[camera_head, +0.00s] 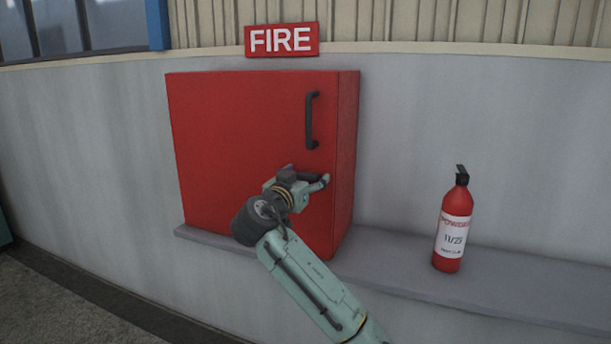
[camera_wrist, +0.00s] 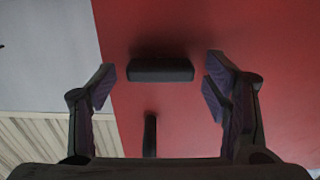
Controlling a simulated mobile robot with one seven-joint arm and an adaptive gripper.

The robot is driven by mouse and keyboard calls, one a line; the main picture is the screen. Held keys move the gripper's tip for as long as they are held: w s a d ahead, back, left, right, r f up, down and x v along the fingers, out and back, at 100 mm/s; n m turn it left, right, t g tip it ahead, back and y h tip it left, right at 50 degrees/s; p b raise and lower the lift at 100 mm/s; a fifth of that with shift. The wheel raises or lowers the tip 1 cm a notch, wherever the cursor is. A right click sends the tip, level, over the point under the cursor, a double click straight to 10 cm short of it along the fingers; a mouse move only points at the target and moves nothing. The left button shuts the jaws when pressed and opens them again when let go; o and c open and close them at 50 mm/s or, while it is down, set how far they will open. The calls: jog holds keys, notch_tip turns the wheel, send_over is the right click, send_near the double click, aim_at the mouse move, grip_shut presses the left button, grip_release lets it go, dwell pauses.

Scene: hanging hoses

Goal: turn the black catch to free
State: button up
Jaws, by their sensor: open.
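The black catch (camera_wrist: 160,70) is a short dark bar on the red cabinet door. In the wrist view it lies crosswise, at a right angle to the door handle. My gripper (camera_wrist: 161,88) is open, with one finger on each side of the catch and a visible gap to each end. I cannot tell how far the fingertips are from the door. In the head view my gripper (camera_head: 318,183) is at the door's right side, below the handle, and largely hides the catch.
The red cabinet (camera_head: 235,140) stands on a grey ledge (camera_head: 400,272). A black vertical handle (camera_head: 311,120) is above the catch, and it also shows in the wrist view (camera_wrist: 150,135). A red extinguisher (camera_head: 453,225) stands to the right. A FIRE sign (camera_head: 282,40) is above.

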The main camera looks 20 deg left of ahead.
jog(key=shift+c, duration=0.5)
jog(key=c, duration=1.1)
